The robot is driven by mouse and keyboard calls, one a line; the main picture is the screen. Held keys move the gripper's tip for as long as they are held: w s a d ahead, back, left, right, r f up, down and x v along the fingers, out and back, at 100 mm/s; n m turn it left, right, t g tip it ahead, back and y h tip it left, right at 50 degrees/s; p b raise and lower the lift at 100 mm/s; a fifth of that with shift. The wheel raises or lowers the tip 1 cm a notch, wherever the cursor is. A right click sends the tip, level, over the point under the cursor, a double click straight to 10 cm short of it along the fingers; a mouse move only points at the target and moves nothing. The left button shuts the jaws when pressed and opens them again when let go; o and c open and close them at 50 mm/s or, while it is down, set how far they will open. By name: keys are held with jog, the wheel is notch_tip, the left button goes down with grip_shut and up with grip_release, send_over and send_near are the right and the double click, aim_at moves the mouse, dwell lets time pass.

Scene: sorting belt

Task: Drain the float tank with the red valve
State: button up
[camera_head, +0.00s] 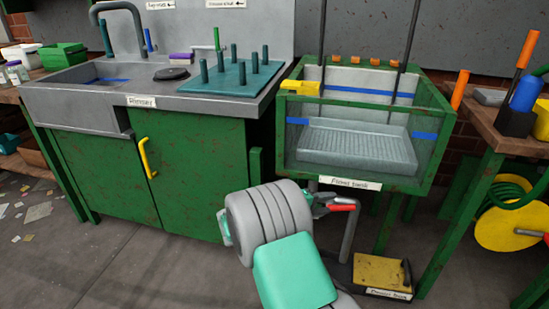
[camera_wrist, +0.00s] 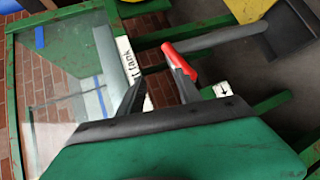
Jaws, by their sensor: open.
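The float tank (camera_head: 432,150) is a green-framed glass tank with a label on its lower front and a grey perforated tray inside. The red valve handle (camera_head: 342,207) sits below the tank's front, by a grey pipe (camera_head: 349,235). In the wrist view the red handle (camera_wrist: 181,62) lies beside the right fingertip. My gripper (camera_head: 322,202) is at the valve, its fingers partly hidden by my wrist in the head view. In the wrist view my gripper (camera_wrist: 152,75) is open with nothing clearly between its fingers. I cannot tell whether a finger touches the handle.
A yellow-topped box (camera_head: 382,271) stands on the floor below the pipe. The rinse sink (camera_head: 75,105) and green cabinet (camera_head: 195,170) are at left. A bench with tools and a yellow hose reel (camera_head: 500,228) stand at right. Green tank legs flank the valve.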

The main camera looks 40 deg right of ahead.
jog(key=w+a+r+m+t+y+p, duration=0.1)
jog(key=a+r+y+p, duration=0.7)
jog(key=a+r+p, duration=0.8)
jog(key=shift+w+a+r+m+t, duration=0.45)
jog(key=shift+a+r+t, duration=0.45)
jog(key=shift+r+t, duration=0.25)
